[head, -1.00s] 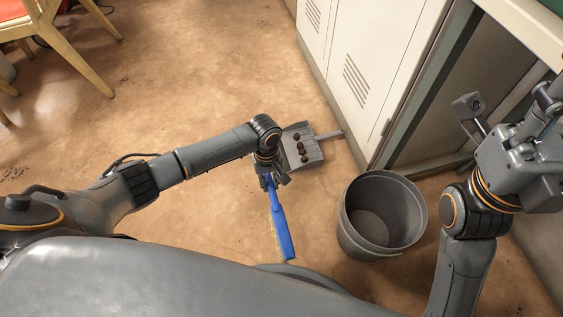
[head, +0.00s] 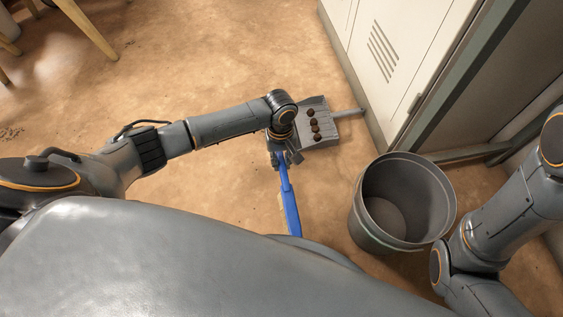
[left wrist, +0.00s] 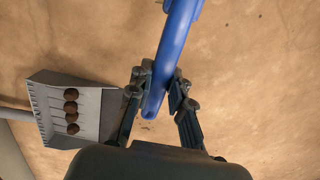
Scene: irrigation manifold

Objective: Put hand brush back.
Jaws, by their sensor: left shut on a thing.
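The blue hand brush (head: 290,205) hangs from my left gripper (head: 278,155), its long part pointing toward my base in the head view. In the left wrist view the two fingers of this gripper (left wrist: 160,92) are shut on the blue handle (left wrist: 176,50). The bristles are mostly hidden in both views. My right arm shows at the right edge of the head view, but its gripper is out of the picture.
A grey dustpan (head: 330,134) with several brown lumps (head: 314,125) lies on the floor beside my left gripper. A grey bin (head: 432,205) stands to the right. A pale locker (head: 385,50) stands behind. Open brown floor lies at the upper left.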

